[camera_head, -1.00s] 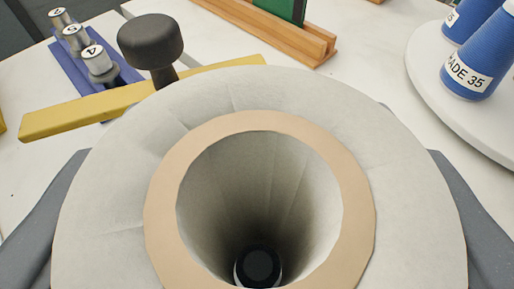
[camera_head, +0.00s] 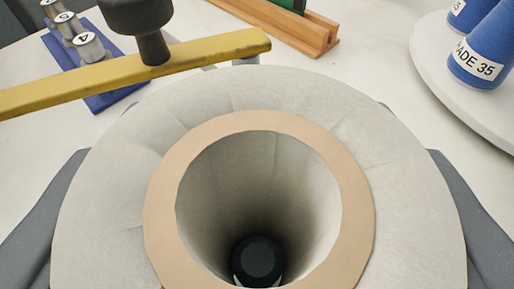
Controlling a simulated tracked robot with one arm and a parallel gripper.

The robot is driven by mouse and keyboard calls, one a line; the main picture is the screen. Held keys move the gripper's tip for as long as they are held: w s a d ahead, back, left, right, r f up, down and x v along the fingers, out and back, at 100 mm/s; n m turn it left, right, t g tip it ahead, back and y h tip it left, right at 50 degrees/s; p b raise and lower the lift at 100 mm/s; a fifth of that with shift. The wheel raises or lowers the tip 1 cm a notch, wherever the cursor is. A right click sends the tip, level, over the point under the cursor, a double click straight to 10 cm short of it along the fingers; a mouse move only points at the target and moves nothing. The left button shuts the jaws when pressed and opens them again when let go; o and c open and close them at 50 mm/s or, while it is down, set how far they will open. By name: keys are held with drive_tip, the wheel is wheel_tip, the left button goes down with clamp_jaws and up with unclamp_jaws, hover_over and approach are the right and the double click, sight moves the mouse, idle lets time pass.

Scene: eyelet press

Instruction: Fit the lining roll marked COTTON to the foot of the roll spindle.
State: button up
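A pale, off-white fabric roll (camera_head: 105,205) with a tan cardboard core ring (camera_head: 358,205) fills the lower middle of the view, seen from above into its hollow core. My gripper (camera_head: 257,215) is shut on this roll, with one dark grey finger at its left side and one at its right. No COTTON mark shows on the visible top face. A dark round end, probably the top of the roll spindle (camera_head: 258,262), shows inside the core near the bottom. The spindle's foot is hidden by the roll.
A yellow bar (camera_head: 215,49) with a dark knob (camera_head: 146,25) crosses just beyond the roll. Numbered metal stamps (camera_head: 88,48) stand on a blue base (camera_head: 112,95) at upper left. A wooden rack (camera_head: 290,28) stands behind. Blue thread cones (camera_head: 487,48) stand on a white round tray (camera_head: 440,85) at right.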

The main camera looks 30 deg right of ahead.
sight(258, 225)
drive_tip(key=shift+f+b, duration=0.95)
drive_tip(key=shift+f, duration=1.35)
idle(0.4)
drive_tip(key=o, duration=1.1)
drive_tip(key=shift+o, duration=0.2)
drive_tip(key=shift+r, duration=0.15)
drive_tip(key=shift+r+p, duration=1.45)
drive_tip(key=shift+r, duration=0.95)
